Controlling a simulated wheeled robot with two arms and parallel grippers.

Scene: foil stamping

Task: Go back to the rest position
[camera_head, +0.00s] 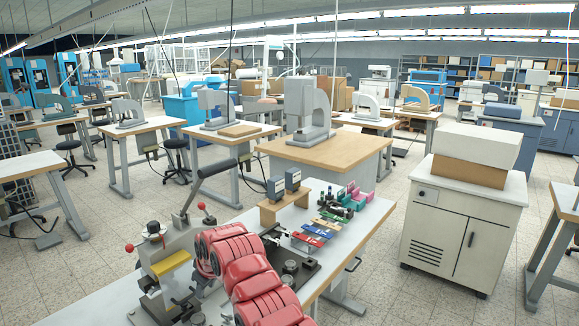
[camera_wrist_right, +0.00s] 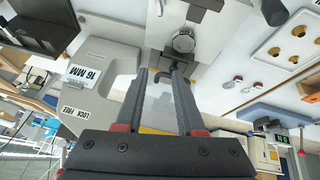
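The stamping machine (camera_head: 168,262), with a black lever, red knobs and a yellow block, stands on the near workbench (camera_head: 85,310) in the head view. My right gripper (camera_head: 186,303) is low beside this machine, partly hidden by my red arm. In the right wrist view, the two dark fingers of my right gripper (camera_wrist_right: 159,72) are apart, and I see no object clamped between them. A round metal knob (camera_wrist_right: 183,41) on a grey machine part lies just beyond the fingertips. A grey housing labelled "16 MM" and "LOCK FREE" (camera_wrist_right: 98,82) is beside the fingers. My left gripper does not show.
On the workbench, a wooden stand (camera_head: 286,200) carries two dark boxes, with coloured pieces (camera_head: 310,236) and a pink-and-green group (camera_head: 352,196) nearby. A white cabinet (camera_head: 462,232) stands right, across open floor (camera_head: 370,275). Another bench (camera_head: 325,155) is behind.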

